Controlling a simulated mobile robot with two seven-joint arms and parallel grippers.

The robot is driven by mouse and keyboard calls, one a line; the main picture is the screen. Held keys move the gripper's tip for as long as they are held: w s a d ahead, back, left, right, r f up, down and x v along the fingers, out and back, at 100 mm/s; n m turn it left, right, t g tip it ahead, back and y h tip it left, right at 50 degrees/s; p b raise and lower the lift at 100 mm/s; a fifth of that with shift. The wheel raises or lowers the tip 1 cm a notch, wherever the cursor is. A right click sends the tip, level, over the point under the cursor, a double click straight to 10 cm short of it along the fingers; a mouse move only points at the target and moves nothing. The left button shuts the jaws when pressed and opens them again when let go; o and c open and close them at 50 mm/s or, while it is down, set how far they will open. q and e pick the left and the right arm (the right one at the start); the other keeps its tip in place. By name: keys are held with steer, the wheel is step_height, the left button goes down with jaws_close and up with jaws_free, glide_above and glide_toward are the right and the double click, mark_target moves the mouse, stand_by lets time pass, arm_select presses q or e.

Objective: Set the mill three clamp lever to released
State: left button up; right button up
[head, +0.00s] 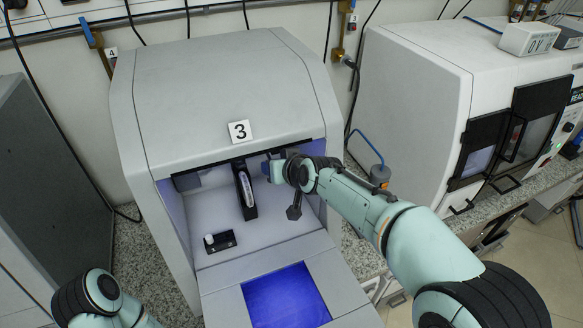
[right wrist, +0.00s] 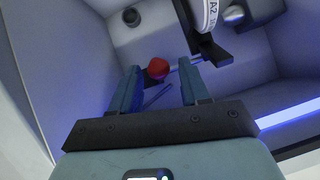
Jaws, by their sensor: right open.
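Mill three (head: 225,85) is a grey cabinet with an open, lit chamber and a "3" plate. In the right wrist view, a red ball knob (right wrist: 157,68) on a thin rod, apparently the clamp lever, runs toward a black holder with a white labelled cylinder. My right gripper (right wrist: 160,82) is open, with the knob showing between and slightly beyond its fingertips. I cannot tell whether they touch. In the head view my right gripper (head: 271,170) is inside the chamber, right of the black holder (head: 246,205). The red knob is hidden there. My left gripper is out of view.
A small black block with a white knob (head: 219,241) sits on the chamber floor at front left. The chamber's top edge is close above my right wrist. Another machine (head: 410,85) stands to the right. A blue panel (head: 285,295) is in front.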

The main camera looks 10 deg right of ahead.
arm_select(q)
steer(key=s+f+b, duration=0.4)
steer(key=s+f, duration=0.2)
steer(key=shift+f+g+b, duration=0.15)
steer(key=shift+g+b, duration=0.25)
arm_select(e)
steer(key=v, duration=0.9)
